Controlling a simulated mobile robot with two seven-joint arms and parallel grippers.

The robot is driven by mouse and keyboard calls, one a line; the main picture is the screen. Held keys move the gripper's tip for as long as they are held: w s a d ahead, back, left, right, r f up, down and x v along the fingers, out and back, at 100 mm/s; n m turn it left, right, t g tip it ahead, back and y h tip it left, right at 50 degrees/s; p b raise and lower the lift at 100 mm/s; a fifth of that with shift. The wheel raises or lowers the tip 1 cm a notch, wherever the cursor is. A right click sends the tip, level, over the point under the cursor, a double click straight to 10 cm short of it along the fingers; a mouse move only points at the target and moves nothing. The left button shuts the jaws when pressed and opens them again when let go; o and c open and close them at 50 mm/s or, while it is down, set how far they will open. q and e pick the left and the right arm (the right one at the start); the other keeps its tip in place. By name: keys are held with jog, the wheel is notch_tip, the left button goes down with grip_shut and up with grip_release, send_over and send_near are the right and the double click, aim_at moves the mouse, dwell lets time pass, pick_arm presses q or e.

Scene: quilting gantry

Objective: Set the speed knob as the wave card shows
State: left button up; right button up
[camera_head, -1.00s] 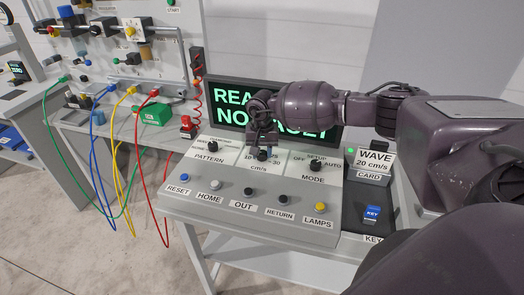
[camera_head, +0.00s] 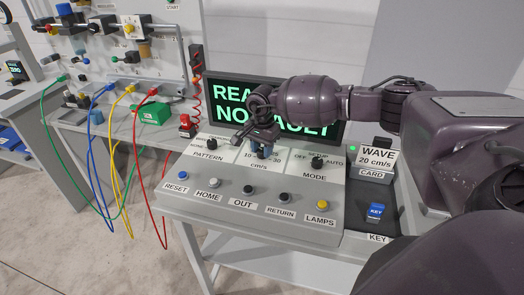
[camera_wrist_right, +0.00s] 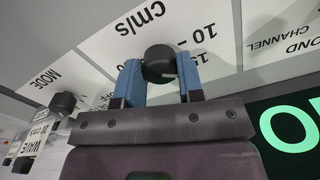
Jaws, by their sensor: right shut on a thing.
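The speed knob (camera_wrist_right: 159,58) is a black knob above the "cm/s" lettering on the sloped console (camera_head: 225,222). In the head view my right gripper (camera_head: 265,150) hides most of it. In the right wrist view its blue-padded fingers (camera_wrist_right: 159,76) stand on both sides of the knob, shut on it. The scale shows 10, 15 and 30; I cannot tell the knob's pointer setting. The wave card (camera_head: 376,158) reads "WAVE 20 cm/s" and stands at the console's right. My left gripper is not in view.
The pattern knob (camera_head: 211,143) and mode knob (camera_head: 317,162) flank the speed knob. Several push buttons line the front, including a yellow one (camera_head: 322,204). A screen (camera_head: 225,97) with green text stands close behind my gripper. A blue key (camera_head: 376,210) is at right.

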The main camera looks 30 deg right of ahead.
jog(key=m, duration=0.4)
jog(key=shift+m+b, duration=0.3)
jog(key=m, duration=0.4)
jog(key=shift+m, duration=1.5)
jog(key=o, duration=0.9)
jog(key=shift+r, duration=0.1)
